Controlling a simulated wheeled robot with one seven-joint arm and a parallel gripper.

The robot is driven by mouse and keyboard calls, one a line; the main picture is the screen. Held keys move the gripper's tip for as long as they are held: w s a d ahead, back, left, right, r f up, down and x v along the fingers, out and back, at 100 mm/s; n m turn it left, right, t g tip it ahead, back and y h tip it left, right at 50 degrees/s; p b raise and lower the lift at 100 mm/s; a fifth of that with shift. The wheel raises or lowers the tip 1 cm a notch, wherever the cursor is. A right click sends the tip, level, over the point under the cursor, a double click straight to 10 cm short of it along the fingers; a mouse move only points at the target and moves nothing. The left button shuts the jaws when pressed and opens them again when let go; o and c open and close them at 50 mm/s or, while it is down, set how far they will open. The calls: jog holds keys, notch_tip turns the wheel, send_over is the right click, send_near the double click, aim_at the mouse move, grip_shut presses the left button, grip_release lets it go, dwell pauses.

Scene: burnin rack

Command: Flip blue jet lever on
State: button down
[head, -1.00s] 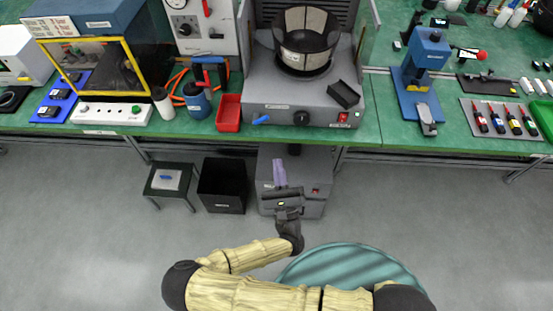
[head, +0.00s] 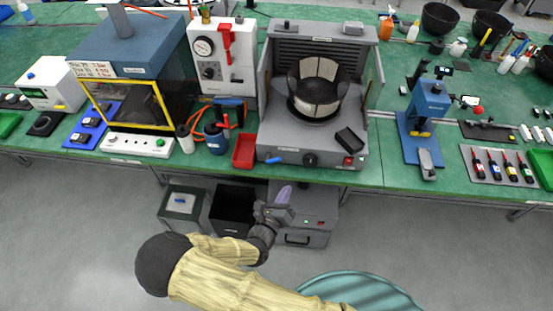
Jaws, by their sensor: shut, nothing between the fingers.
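The blue lever (head: 274,161) sticks out at the left end of the front panel of the grey bench machine (head: 262,140). It lies roughly level and points left. My gripper (head: 284,193) has purple fingers and is shut and empty. In the picture it is just below the bench's front edge, in front of the grey floor cabinet, a little below and right of the lever and apart from it. A black knob (head: 310,160) and a red switch (head: 348,161) are on the same panel.
A red tray (head: 244,151) stands left of the machine, with a blue pot (head: 216,141) beside it. Floor to the right is clear.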

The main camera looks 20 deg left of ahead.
jog(key=a+g, duration=0.1)
jog(key=s+a+r+g+p, duration=0.1)
jog(key=s+a+n+g+p, duration=0.1)
jog(key=a, duration=0.1)
jog(key=shift+r+g, duration=0.25)
jog(key=shift+g, duration=0.05)
jog(key=p+x, duration=0.3)
jog(key=x, duration=0.6)
jog(key=shift+w+d, duration=0.15)
jog(key=shift+d, duration=0.05)
jog(key=a+r+p, duration=0.2)
jog(key=shift+w+a+r, duration=0.25)
jog(key=shift+w+r, duration=0.15)
